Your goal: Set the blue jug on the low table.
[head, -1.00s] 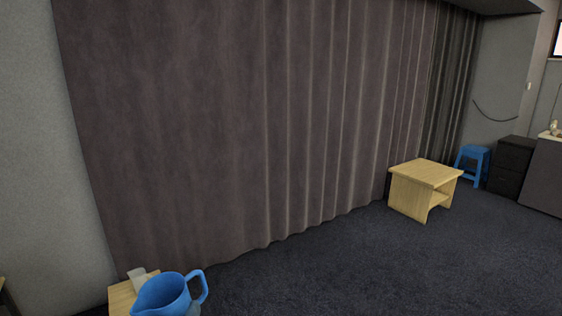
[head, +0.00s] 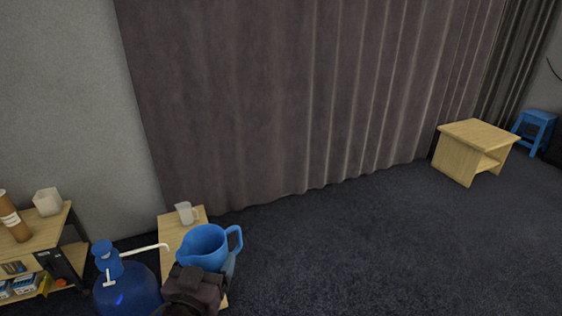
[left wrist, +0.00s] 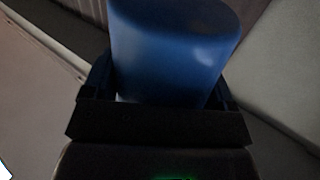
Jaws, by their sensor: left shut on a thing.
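The blue jug (head: 203,247), with an open top and a handle on its right, is upright at the lower middle-left of the head view. My left gripper (head: 200,285) is dark and stands in front of the jug's lower part. In the left wrist view the jug (left wrist: 172,50) fills the space between the fingers of the left gripper (left wrist: 160,95), which is shut on it. The jug's base is hidden. A low wooden table (head: 478,135) with an open shelf stands apart at the right, its top bare. My right gripper is not in view.
A narrow wooden surface (head: 170,232) with a pale cup (head: 186,212) is behind the jug. A big blue bottle with a pump (head: 125,290) and a shelf unit (head: 45,235) stand left. A blue stool (head: 536,122) is beyond the low table. Dark carpet between is clear.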

